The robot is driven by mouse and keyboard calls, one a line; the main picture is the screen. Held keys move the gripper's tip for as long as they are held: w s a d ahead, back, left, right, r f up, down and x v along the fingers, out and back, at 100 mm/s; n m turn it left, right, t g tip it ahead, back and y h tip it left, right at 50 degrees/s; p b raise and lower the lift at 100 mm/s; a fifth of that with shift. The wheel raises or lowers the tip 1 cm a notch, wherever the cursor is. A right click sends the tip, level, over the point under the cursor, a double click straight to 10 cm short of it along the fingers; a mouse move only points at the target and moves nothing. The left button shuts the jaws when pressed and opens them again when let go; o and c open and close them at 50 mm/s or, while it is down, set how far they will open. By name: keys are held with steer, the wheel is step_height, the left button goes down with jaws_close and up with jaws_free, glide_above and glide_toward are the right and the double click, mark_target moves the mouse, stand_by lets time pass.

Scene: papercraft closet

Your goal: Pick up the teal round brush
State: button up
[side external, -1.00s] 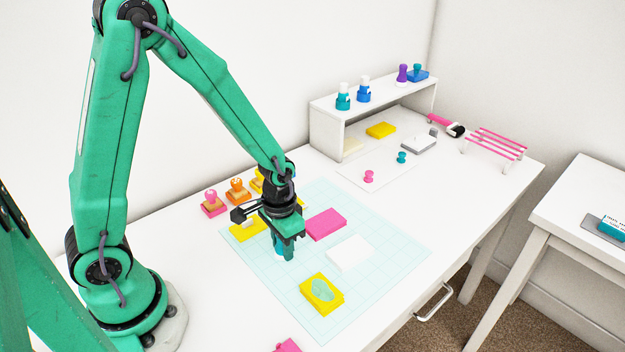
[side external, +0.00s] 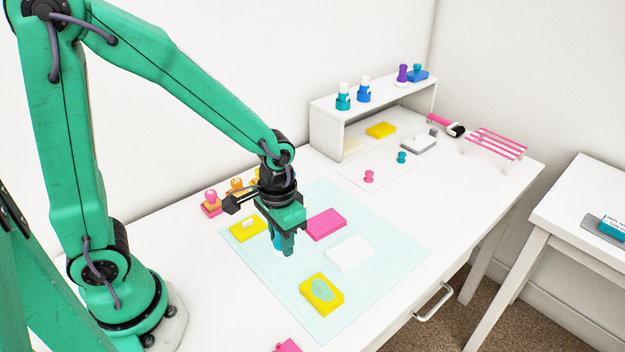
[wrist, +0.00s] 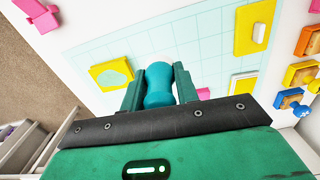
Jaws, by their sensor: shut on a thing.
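The teal round brush (wrist: 160,84) stands between the two fingers of my gripper (wrist: 159,88) in the wrist view, its narrow waist and rounded end showing. My gripper (side external: 287,244) is shut on it and points down over the left part of the grid mat (side external: 372,253). In the side view only a sliver of the teal brush (side external: 277,241) shows behind the fingers. I cannot tell how far its lower end is from the mat.
A pink block (side external: 326,224) and a white block (side external: 349,253) lie right of my gripper. A yellow block with a teal patch (side external: 321,293) lies in front, another yellow block (side external: 247,228) behind left. Stamps (side external: 211,203) stand left; a white shelf (side external: 326,132) stands at the back.

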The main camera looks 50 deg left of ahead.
steer(key=s+d+r, duration=0.4)
steer(key=d, duration=0.2)
steer(key=shift+r, duration=0.15)
steer(key=shift+s, duration=0.1)
stand_by(0.3)
steer(key=o, duration=0.4)
steer(key=c, duration=0.4)
steer(key=shift+o, duration=0.2)
steer(key=shift+a, duration=0.1)
steer(key=w+a+f, duration=0.1)
steer(key=w+a, duration=0.4)
steer(key=a, duration=0.2)
steer(key=w+a+f, duration=0.1)
steer(key=w+a, duration=0.5)
steer(key=a, duration=0.1)
steer(key=w+a+f, duration=0.1)
steer(key=w+a, duration=0.5)
steer(key=a, duration=0.1)
steer(key=shift+w+f, duration=0.15)
steer(key=shift+f, duration=0.15)
